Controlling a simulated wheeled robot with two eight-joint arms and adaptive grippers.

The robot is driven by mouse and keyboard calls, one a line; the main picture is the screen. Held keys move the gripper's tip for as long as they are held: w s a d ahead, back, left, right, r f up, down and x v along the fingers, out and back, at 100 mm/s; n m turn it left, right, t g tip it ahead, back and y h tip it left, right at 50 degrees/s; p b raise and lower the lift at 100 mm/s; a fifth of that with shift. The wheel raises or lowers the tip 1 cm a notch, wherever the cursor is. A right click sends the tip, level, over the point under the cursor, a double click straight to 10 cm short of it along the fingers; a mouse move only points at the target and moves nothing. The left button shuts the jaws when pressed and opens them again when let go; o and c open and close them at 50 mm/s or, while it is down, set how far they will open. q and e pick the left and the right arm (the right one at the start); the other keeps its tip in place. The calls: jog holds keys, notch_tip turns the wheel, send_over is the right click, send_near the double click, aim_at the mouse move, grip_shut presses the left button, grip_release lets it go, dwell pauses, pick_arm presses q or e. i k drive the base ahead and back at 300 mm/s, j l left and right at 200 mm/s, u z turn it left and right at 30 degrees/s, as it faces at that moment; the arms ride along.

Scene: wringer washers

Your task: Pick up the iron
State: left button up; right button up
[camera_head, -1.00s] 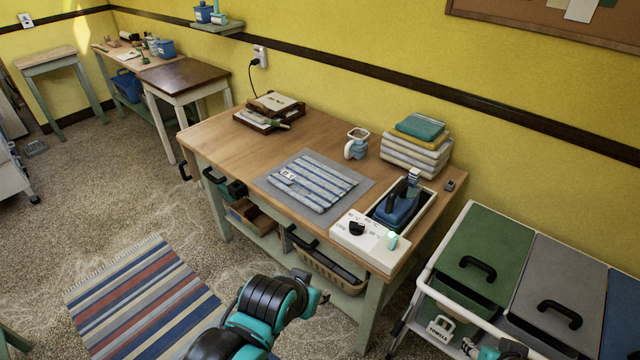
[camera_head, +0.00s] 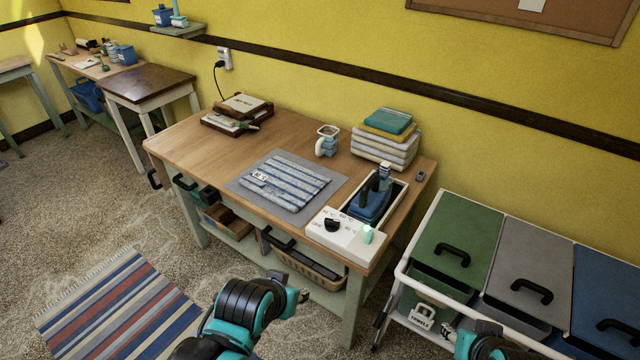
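The blue iron (camera_head: 372,202) with a dark handle sits in a white-rimmed station (camera_head: 343,232) at the right front of the wooden table (camera_head: 200,150). The station has a black dial and a pale teal knob on its front panel. My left arm comes in at the bottom centre, below the table's front edge. Its gripper (camera_head: 301,296) shows only as a small dark tip beside the teal wrist, and its fingers cannot be made out. My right arm shows at the bottom right by the hamper cart; its gripper cannot be made out. Both are well apart from the iron.
A folded striped cloth (camera_head: 290,181) lies on a grey mat left of the station. A mug (camera_head: 327,141) and a stack of folded cloths (camera_head: 386,140) stand behind. A lidded hamper cart (camera_head: 510,262) stands close on the right. A striped rug (camera_head: 120,312) lies on the floor.

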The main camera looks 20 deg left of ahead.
aim_at(369, 205)
jog(key=z, duration=0.5)
jog(key=j+z, duration=0.15)
jog(key=z, duration=0.35)
jog(key=j+z, duration=0.15)
jog(key=z, duration=0.35)
jog(key=j+z, duration=0.3)
jog(key=k+j+z, duration=0.1)
jog(key=j+z, duration=0.15)
jog(key=j, duration=0.25)
jog(key=j+z, duration=0.3)
jog(key=k+j+z, duration=0.25)
jog(key=j, duration=0.2)
jog(key=k+j, duration=0.15)
jog(key=j, duration=0.2)
jog(key=k+j, duration=0.1)
jog(key=j, duration=0.2)
jog(key=k+j+z, duration=0.1)
jog(key=j, duration=0.25)
jog(key=k, duration=0.05)
